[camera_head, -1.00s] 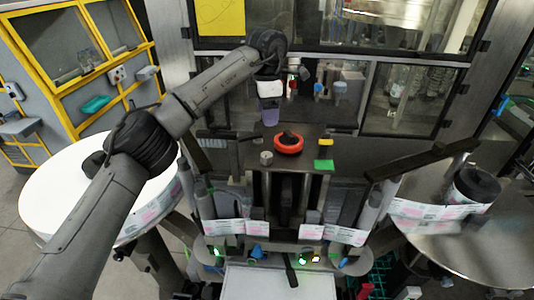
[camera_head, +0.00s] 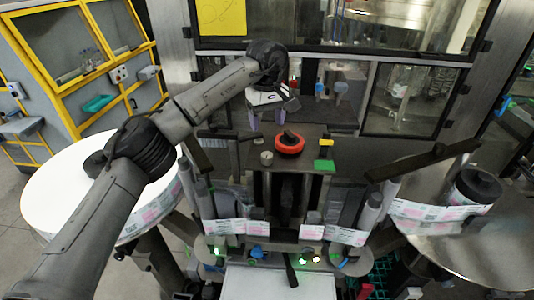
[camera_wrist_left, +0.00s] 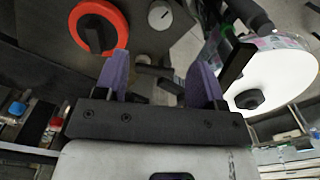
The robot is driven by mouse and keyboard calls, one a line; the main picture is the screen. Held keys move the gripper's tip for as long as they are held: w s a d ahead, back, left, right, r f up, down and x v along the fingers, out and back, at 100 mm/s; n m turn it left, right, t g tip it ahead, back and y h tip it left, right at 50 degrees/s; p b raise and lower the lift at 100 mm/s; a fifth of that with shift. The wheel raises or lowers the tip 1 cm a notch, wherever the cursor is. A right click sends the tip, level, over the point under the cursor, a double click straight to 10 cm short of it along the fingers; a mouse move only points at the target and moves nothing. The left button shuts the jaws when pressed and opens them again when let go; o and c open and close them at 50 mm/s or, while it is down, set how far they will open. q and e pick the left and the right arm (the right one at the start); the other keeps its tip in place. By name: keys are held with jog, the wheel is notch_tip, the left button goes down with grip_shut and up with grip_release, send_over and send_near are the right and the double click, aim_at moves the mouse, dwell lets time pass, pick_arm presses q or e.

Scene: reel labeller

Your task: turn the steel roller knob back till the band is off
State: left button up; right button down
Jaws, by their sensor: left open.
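A small round steel-grey knob (camera_head: 266,157) stands on the dark panel in the head view, left of a red ring with a black switch. In the left wrist view the knob (camera_wrist_left: 160,15) shows at the top, with a mark on its face. My left gripper (camera_head: 254,121) is above and to the left of the knob in the head view. In the left wrist view its two purple fingers (camera_wrist_left: 160,78) are apart with nothing gripped between them, and the knob is beyond the fingertips. I cannot make out a band around the knob. My right gripper is not in view.
A white reel disc (camera_head: 65,180) lies left under my arm. Label strips (camera_head: 333,234) hang in front. A glazed machine enclosure stands behind.

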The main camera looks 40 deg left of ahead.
aim_at(267, 155)
pick_arm(q)
notch_tip(267, 155, down, 12)
jog(key=shift+r+p, duration=0.25)
jog(key=shift+p, duration=0.65)
jog(key=c, duration=0.9)
